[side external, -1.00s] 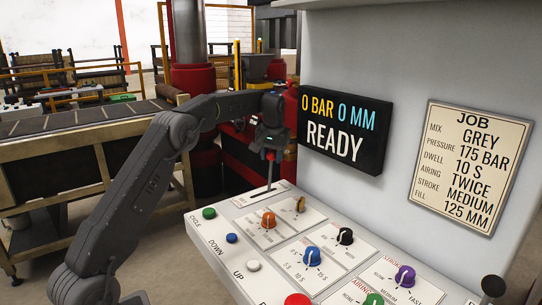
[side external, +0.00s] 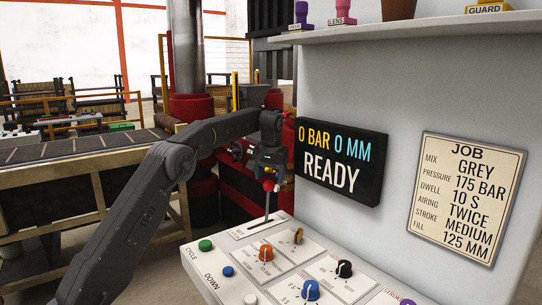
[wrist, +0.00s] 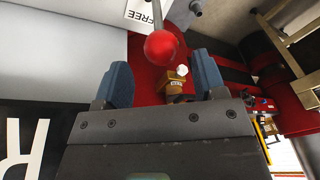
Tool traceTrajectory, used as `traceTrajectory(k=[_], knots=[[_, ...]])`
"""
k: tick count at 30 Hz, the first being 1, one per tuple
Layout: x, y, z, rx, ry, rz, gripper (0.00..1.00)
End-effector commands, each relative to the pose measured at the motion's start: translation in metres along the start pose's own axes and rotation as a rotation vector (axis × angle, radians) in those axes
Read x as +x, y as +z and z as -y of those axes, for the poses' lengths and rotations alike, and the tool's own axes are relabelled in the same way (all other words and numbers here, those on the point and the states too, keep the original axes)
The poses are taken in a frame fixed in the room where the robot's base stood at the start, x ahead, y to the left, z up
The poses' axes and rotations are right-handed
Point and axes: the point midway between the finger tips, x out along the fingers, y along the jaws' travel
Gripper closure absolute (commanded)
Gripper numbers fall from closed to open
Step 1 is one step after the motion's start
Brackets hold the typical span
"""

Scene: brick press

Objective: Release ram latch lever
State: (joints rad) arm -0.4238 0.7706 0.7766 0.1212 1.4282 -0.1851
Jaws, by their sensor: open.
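The latch lever (side external: 267,206) is a thin metal rod that rises from a slot at the far end of the sloping control panel. Its red ball knob (wrist: 160,46) shows large in the wrist view, in line with the gap between my fingertips. My gripper (side external: 268,178) is over the lever's top in the side view, its fingers hard to make out there. In the wrist view its two blue-padded fingers are apart, one on each side of the ball's line, with a visible gap to it. A label reading FREE (wrist: 147,12) lies beyond the knob.
The panel carries a green button (side external: 205,245), a blue button (side external: 228,271) and several dials, including an orange one (side external: 266,254). A black display (side external: 342,160) reading READY is close to the right of my gripper. A shelf (side external: 400,30) holds several stamps above.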

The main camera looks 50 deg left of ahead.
Motion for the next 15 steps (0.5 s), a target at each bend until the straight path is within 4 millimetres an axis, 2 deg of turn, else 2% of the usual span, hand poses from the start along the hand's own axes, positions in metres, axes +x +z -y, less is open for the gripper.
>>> traceTrajectory(k=[3,9,15], knots=[[-0.030,-0.001,-0.001,0.001,0.002,-0.005,0.36],[-0.068,0.000,-0.001,0.001,0.002,-0.002,0.36],[-0.083,-0.001,-0.002,0.001,0.001,0.000,0.36]])
